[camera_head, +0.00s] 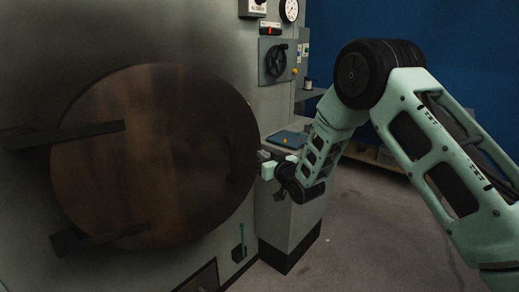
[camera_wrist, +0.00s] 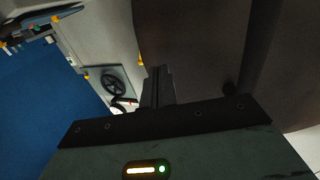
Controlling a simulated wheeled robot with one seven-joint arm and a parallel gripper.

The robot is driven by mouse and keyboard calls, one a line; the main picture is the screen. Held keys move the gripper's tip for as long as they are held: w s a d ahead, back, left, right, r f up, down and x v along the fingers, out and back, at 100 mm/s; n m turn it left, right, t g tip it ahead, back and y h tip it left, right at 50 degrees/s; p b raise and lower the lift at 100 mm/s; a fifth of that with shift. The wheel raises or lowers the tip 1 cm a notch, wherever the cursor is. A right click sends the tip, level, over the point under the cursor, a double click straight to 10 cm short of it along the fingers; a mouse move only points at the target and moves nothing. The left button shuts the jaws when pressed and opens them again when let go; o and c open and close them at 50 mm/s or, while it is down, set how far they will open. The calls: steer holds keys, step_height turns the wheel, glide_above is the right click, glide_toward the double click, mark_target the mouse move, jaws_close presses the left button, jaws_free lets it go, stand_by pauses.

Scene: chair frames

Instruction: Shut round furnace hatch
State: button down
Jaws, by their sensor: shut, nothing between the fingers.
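The round furnace hatch (camera_head: 150,150) is a large rusty-brown disc on the grey furnace front, with two dark hinge straps on its left side. A dark upright handle (camera_head: 233,158) sits near its right edge. How far the hatch stands from its frame is hard to tell. My gripper (camera_head: 262,156) is at the hatch's right edge, just right of the handle; contact is not clear. In the wrist view my gripper's fingers (camera_wrist: 157,75) are together and empty, beside the dark hatch surface (camera_wrist: 200,45) that fills the right side.
A panel with a black handwheel (camera_head: 277,60) is on the furnace wall at the upper right, with a gauge (camera_head: 289,10) above it. A grey cabinet (camera_head: 285,225) stands below my gripper, with a blue item (camera_head: 290,138) on a ledge. Open floor (camera_head: 370,230) lies to the right.

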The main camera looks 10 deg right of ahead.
steer(key=shift+p+x, duration=0.3)
steer(key=shift+x, duration=1.15)
